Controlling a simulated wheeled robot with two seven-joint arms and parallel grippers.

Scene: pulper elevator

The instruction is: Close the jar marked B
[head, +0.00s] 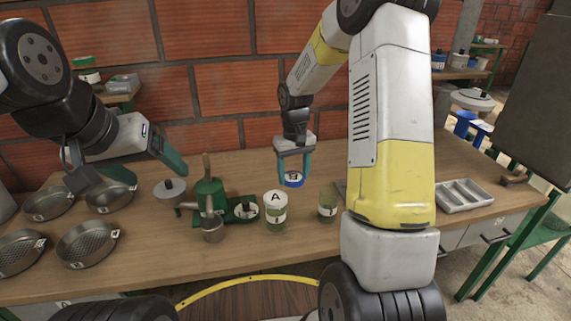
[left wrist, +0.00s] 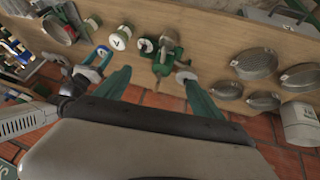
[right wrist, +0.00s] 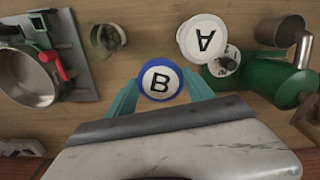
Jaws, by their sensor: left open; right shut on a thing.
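A blue-rimmed white lid marked B (head: 294,179) is between the fingers of my right gripper (head: 294,160), which is shut on it above the table. The right wrist view shows this lid (right wrist: 160,79) face-on between the fingertips. An open glass jar (head: 327,203) with greenish contents and a pale label stands on the table, below and right of the lid; its letter is unreadable. The jar also shows in the right wrist view (right wrist: 108,38), apart from the lid. My left gripper (head: 125,172) is open and empty above the table's left part.
A closed jar marked A (head: 276,215) stands left of the open jar. A green hand-cranked machine (head: 208,200) is further left, and several metal sieves (head: 88,244) lie at far left. A grey divided tray (head: 463,195) lies at right.

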